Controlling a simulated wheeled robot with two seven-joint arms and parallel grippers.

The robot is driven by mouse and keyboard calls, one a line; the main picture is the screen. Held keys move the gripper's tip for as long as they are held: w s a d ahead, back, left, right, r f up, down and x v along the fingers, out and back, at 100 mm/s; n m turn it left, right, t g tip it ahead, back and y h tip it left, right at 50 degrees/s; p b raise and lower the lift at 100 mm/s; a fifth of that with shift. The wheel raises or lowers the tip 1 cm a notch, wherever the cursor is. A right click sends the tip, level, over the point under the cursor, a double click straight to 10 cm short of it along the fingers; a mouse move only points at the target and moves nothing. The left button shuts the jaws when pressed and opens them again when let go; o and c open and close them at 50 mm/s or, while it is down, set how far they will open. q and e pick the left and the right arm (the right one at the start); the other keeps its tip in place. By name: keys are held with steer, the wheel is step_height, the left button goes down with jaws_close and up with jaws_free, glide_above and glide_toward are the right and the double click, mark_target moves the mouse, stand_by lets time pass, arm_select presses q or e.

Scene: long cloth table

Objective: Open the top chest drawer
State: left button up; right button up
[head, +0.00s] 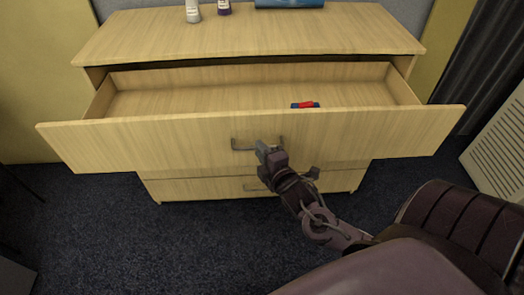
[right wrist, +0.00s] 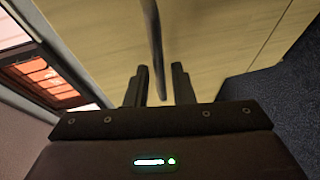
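The light wood chest (head: 250,32) stands ahead of me. Its top drawer (head: 160,140) is pulled far out, with its inside showing. The grey bar handle (head: 240,144) is on the drawer front. My right gripper (head: 268,150) is at the right part of this handle. In the right wrist view the handle bar (right wrist: 154,40) runs in between the two fingers of the right gripper (right wrist: 160,85). The fingers are apart, with a small gap beside the bar. My left gripper is not in view.
A small red and blue item (head: 305,105) lies in the open drawer. A lower drawer (head: 200,187) is shut. Dark carpet (head: 130,235) lies clear in front.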

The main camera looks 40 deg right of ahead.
steer(key=shift+o, duration=0.8)
steer(key=v, duration=0.8)
steer(key=shift+b, duration=0.45)
steer(key=shift+w+d, duration=0.1)
steer(key=s+d+f+m+g, duration=0.1)
steer(key=s+f+m+g, duration=0.15)
steer(key=f, duration=0.95)
steer(key=s+d+f+m+g, duration=0.1)
steer(key=s+f+m+g, duration=0.2)
steer(key=f, duration=0.9)
steer(key=s+f+m+g, duration=0.25)
steer(key=s+f, duration=0.25)
steer(key=f, duration=0.7)
steer(key=s+a+f+m+g+y, duration=0.1)
steer(key=s+a+f+m+g, duration=0.1)
steer(key=s+f, duration=0.6)
steer(key=s+a+f+m+g+y, duration=0.1)
steer(key=s+a+f+m+g, duration=0.2)
steer(key=s+a+f, duration=0.3)
steer(key=s+f+g, duration=0.1)
steer(key=s+f, duration=0.1)
steer(key=s, duration=0.3)
steer(key=shift+s+a+g+y, duration=0.3)
steer(key=shift+s+a+g, duration=0.1)
